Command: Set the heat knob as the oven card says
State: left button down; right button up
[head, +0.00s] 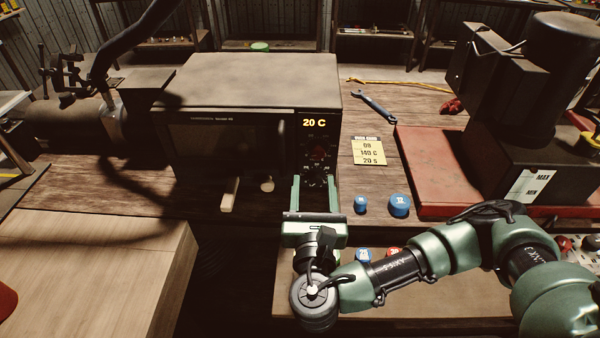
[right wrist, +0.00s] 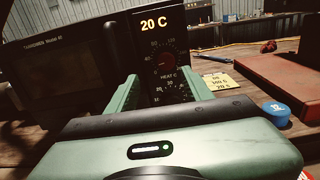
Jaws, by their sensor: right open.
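The dark oven (head: 235,100) stands on the bench, its display (head: 314,123) reading 20 C. The heat knob (head: 318,153), dark with red on it, is below the display. In the right wrist view the heat knob (right wrist: 167,63) sits in a numbered dial above the label HEAT C; its exact setting is too small to read. My left gripper is out of view.
Blue round pieces (head: 400,205) stand on the bench right of my right gripper. A blue wrench (head: 374,106) lies behind the card. A red base (head: 440,160) with a dark machine stands farther right. A pale block (head: 229,194) is in front of the oven door.

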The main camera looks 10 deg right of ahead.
aim_at(318, 154)
jog(key=p+x, duration=0.1)
jog(key=x, duration=0.2)
jog(key=d+p+x, duration=0.1)
jog(key=x, duration=0.3)
jog(key=shift+s+r, duration=0.1)
jog(key=shift+s, duration=0.05)
jog(key=shift+w+d, duration=0.1)
jog(key=shift+w, duration=0.45)
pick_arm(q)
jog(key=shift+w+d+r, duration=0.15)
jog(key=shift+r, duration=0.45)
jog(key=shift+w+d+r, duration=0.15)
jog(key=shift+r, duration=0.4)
pick_arm(e)
jog(key=shift+w+d, duration=0.1)
jog(key=shift+w, duration=0.1)
grip_shut()
